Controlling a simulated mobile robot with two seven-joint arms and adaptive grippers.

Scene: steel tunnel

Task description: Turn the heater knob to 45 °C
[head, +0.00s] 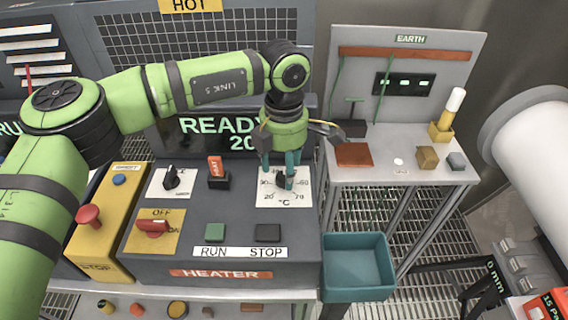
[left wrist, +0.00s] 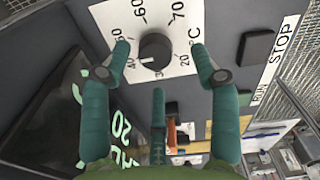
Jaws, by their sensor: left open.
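The heater knob (head: 284,183) is a dark round knob on a white dial plate (head: 271,201) marked in °C, on the heater panel. The head view hides part of the knob behind the fingers. My right gripper is not in view.
Left of the dial are a red-topped lever (head: 217,172) and a black switch (head: 171,177). In front are a green RUN button (head: 215,232) and a dark STOP button (head: 268,233). A teal bin (head: 357,266) and an earth bench (head: 380,170) stand to the right.

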